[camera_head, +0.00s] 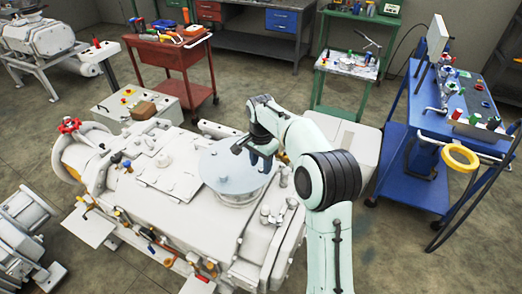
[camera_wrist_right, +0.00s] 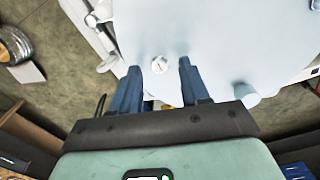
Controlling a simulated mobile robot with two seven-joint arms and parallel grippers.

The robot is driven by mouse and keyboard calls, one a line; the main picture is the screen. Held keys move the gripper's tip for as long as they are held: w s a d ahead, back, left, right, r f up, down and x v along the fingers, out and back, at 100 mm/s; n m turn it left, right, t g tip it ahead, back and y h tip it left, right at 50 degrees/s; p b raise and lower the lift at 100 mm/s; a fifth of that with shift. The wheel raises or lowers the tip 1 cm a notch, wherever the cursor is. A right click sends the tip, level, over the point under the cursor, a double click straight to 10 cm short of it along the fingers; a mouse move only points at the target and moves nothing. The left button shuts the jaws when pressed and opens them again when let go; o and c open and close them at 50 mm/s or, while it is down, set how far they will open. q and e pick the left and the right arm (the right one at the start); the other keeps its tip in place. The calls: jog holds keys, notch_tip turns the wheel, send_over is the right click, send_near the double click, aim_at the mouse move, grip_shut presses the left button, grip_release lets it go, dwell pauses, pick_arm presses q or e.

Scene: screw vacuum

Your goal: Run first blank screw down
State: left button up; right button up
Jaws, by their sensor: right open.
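My right gripper (camera_head: 258,157) is over the pale round cover (camera_head: 222,172) on top of the white vacuum machine (camera_head: 170,215). In the right wrist view the gripper (camera_wrist_right: 159,68) is open, with its two blue fingers apart. A small light screw head with a slot (camera_wrist_right: 160,65) shows between the fingertips on the pale cover (camera_wrist_right: 225,45). I cannot tell whether the fingers touch it or how far above it they are. The screw is too small to make out in the head view. My left gripper is not in view.
A short pale peg (camera_wrist_right: 245,94) stands near the cover's edge in the wrist view. A blue workbench (camera_head: 425,120) with tools is at the right. A red cart (camera_head: 170,60) and a green cart (camera_head: 345,75) stand behind, with open floor between them.

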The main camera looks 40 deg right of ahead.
aim_at(261, 169)
notch_tip(261, 169, up, 13)
jog(key=shift+f, duration=0.15)
dwell(0.7)
